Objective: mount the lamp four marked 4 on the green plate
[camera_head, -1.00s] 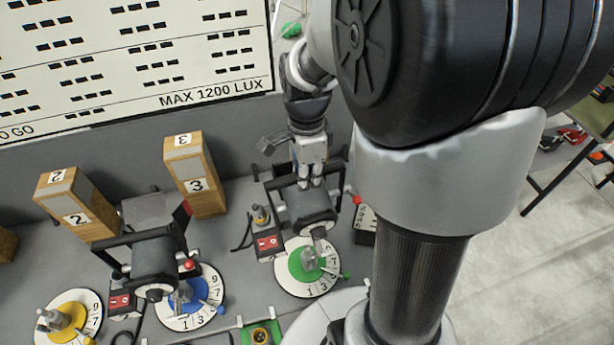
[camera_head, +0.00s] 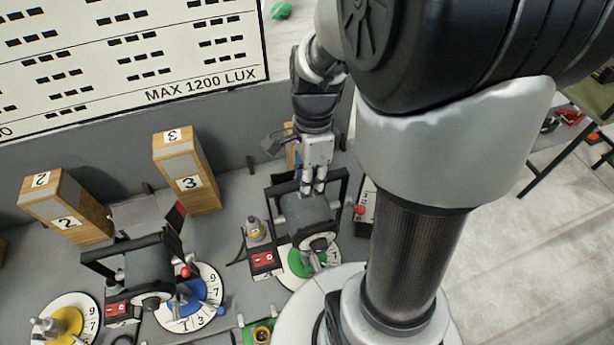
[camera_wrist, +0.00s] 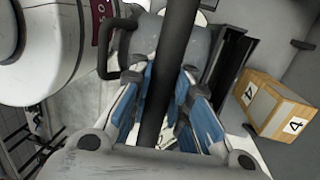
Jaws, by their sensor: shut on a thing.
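A dark cylindrical lamp (camera_head: 303,212) with a black handle frame hangs from my gripper (camera_head: 313,190). The gripper is shut on the frame's bar, and the black bar (camera_wrist: 172,70) runs between the blue finger pads in the wrist view. No number shows on the lamp. The green plate (camera_head: 296,260) with its white numbered ring lies just in front of and below the lamp. The lamp's front end overlaps the plate's middle in the head view and hides part of it. I cannot tell whether they touch.
Another lamp (camera_head: 145,268) stands by the blue plate (camera_head: 205,292). A yellow plate (camera_head: 70,322) lies at far left. Wooden blocks marked 2 (camera_head: 68,210) and 3 (camera_head: 188,183) stand behind; a block marked 4 (camera_wrist: 275,108) is near my gripper. A red-switch box (camera_head: 262,259) sits close beside.

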